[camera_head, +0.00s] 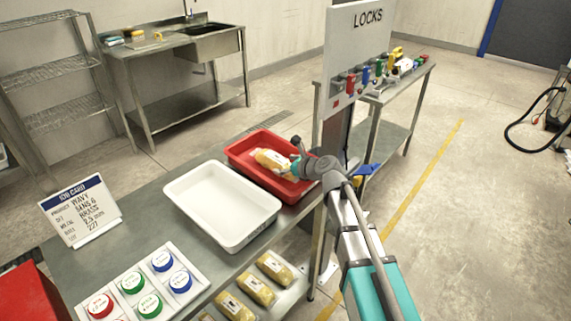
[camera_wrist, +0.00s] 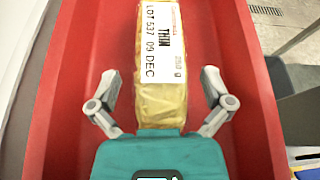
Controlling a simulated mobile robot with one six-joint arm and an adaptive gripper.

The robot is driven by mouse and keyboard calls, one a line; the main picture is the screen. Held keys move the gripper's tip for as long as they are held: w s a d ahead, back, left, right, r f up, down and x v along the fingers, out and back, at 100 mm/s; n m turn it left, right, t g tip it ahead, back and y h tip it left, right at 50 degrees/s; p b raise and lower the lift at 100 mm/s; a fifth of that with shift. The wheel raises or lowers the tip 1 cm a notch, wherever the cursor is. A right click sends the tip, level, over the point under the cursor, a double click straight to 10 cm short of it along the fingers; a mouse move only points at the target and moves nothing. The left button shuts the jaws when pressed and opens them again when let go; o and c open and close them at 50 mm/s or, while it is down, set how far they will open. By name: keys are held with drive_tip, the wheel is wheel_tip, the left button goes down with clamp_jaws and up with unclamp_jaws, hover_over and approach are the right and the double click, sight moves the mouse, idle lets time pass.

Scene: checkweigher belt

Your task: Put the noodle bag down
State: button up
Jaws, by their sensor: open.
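The noodle bag (camera_head: 271,160) is yellow with a white label and lies in the red tray (camera_head: 237,152) at the table's far right end. In the wrist view the bag (camera_wrist: 160,103) lies lengthwise ahead of my gripper, its label reading "THIN" and "LOT 537 09 DEC". My gripper (camera_wrist: 163,88) is open, with one finger on each side of the bag and a gap to it on both sides. In the head view my gripper (camera_head: 297,165) is over the right part of the red tray. The bag's near end is hidden behind the gripper body.
An empty white tray (camera_head: 188,187) stands left of the red tray. Several more yellow bags (camera_head: 255,287) lie in a row nearer me. A job card (camera_head: 80,210) and a panel of coloured buttons (camera_head: 133,283) are at left. A "LOCKS" board (camera_head: 352,50) rises behind my arm.

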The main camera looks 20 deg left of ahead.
drive_tip(key=shift+s+f, duration=0.15)
drive_tip(key=shift+s, duration=0.1)
drive_tip(key=shift+w+a+r+p, duration=0.15)
drive_tip(key=shift+r+p, duration=0.1)
drive_tip(key=shift+p, duration=0.3)
drive_tip(key=p+v, duration=0.2)
drive_tip(key=v, duration=0.4)
drive_tip(key=p+v, duration=0.2)
drive_tip(key=v, duration=0.4)
drive_tip(key=shift+w+r+p, duration=0.2)
drive_tip(key=shift+r+p, duration=0.05)
drive_tip(key=shift+p, duration=0.15)
drive_tip(key=s+d+f+n+g+h, duration=0.2)
drive_tip(key=s+d+f+n+h, duration=0.2)
drive_tip(key=d+n, duration=0.3)
drive_tip(key=s+d+f+n+g+h, duration=0.2)
drive_tip(key=d+n, duration=0.5)
drive_tip(key=d, duration=0.7)
drive_tip(key=s+d+f+n+g+h, duration=0.1)
drive_tip(key=s+d+f+n+h, duration=0.4)
drive_tip(key=d, duration=0.6)
drive_tip(key=s+n+h, duration=0.1)
drive_tip(key=n, duration=0.1)
drive_tip(key=shift+d+f+n+g, duration=0.25)
drive_tip(key=shift+f+n+g, duration=0.05)
drive_tip(key=shift+g, duration=0.1)
